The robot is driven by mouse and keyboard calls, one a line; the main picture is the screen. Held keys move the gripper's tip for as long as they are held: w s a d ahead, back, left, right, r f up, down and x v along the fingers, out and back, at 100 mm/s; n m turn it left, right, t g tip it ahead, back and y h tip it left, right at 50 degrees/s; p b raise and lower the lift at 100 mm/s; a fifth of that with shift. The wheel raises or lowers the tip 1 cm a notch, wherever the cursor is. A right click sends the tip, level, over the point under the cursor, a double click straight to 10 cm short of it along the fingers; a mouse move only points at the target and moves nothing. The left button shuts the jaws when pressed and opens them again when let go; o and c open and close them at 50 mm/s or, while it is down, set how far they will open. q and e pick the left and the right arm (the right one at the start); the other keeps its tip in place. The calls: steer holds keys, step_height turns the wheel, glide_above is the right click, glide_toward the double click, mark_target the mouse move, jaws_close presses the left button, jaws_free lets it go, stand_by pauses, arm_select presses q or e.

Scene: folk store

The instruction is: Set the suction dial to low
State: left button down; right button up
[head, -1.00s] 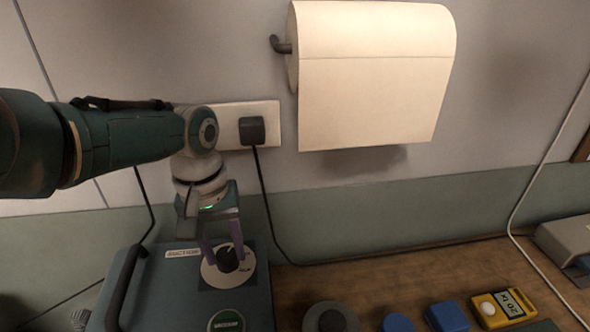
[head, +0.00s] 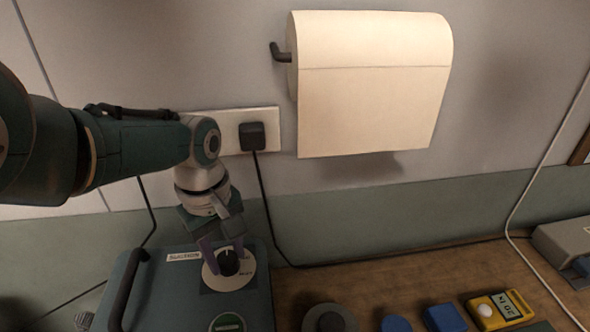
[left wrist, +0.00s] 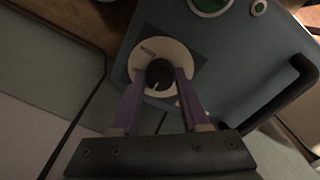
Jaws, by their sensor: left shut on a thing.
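The suction dial is a black knob (head: 229,262) on a round pale plate (head: 238,280), set on top of a teal suction unit (head: 170,300). My left gripper (head: 224,258) reaches down from above with its purple fingers on either side of the knob, shut on it. In the left wrist view the knob (left wrist: 159,74) sits between the two fingertips (left wrist: 160,78), with a white pointer mark on it. Lettering on the plate is too small to read surely. My right gripper is not in view.
A black carry handle (head: 126,290) stands at the unit's left side. A paper roll (head: 375,90) hangs on the wall, beside a plugged socket (head: 252,136). Blue blocks (head: 445,318) and a yellow meter (head: 497,308) lie on the wooden counter to the right.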

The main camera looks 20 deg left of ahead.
mark_target(223, 260)
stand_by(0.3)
arm_select(q)
steer(key=shift+c, duration=2)
jaws_free()
steer(key=shift+r, duration=0.1)
step_height(223, 260, up, 10)
steer(key=p, duration=0.9)
steer(key=shift+s+a, duration=0.15)
steer(key=shift+s, duration=0.05)
